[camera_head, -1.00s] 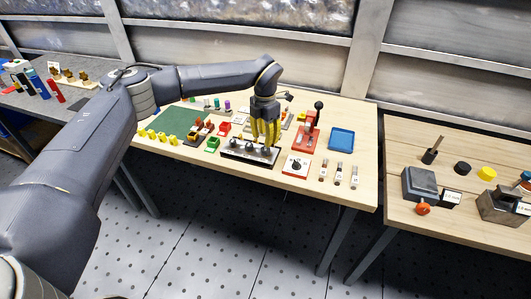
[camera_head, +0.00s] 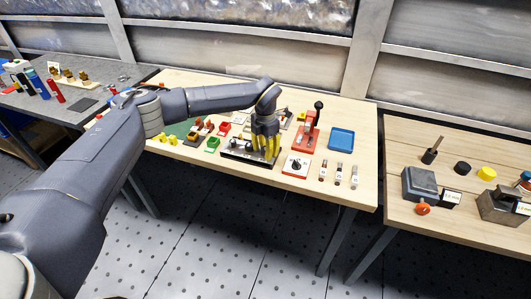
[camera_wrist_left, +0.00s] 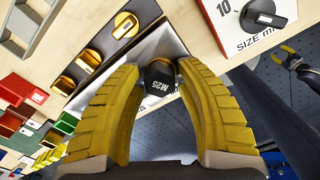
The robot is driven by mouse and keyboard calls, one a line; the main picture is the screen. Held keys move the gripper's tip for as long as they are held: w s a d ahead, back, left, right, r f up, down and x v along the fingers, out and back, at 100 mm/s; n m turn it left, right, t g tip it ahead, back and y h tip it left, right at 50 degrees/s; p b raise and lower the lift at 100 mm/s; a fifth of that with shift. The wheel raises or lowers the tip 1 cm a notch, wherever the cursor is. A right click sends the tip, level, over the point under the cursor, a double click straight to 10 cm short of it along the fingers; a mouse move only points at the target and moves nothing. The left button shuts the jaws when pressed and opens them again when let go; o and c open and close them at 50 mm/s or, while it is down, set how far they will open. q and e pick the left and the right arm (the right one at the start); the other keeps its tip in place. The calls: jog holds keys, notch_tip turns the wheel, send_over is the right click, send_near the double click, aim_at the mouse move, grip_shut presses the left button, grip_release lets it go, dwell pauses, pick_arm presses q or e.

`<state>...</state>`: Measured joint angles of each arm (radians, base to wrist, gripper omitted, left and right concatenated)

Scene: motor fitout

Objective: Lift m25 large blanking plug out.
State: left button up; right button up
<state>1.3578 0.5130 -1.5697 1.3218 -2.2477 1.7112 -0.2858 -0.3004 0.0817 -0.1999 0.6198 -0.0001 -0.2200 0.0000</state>
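The M25 large blanking plug (camera_wrist_left: 160,76) is a dark cap marked M25 in the left wrist view, at the end of a black and silver rack (camera_wrist_left: 110,38). The rack also shows in the head view (camera_head: 235,155), at the table's front. My left gripper (camera_head: 265,157) points down over the rack's right end. In the left wrist view its yellow fingers (camera_wrist_left: 160,72) stand on both sides of the plug, with narrow gaps. The plug's lower part is hidden. What seems to be my right gripper (camera_wrist_left: 288,55) shows small, away from the table.
A white size selector with a black knob (camera_head: 296,166) stands just right of the rack. A red lever press (camera_head: 306,135) and a blue tray (camera_head: 341,139) are behind and right. Small red and green bins (camera_head: 212,144) lie left. Bare table lies around the blue tray.

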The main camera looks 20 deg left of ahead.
aim_at(265, 149)
pick_arm(q)
jog(key=c, duration=0.7)
jog(key=shift+r, duration=0.1)
notch_tip(265, 149, up, 20)
jog(key=shift+f, duration=0.1)
grip_shut()
dwell(0.4)
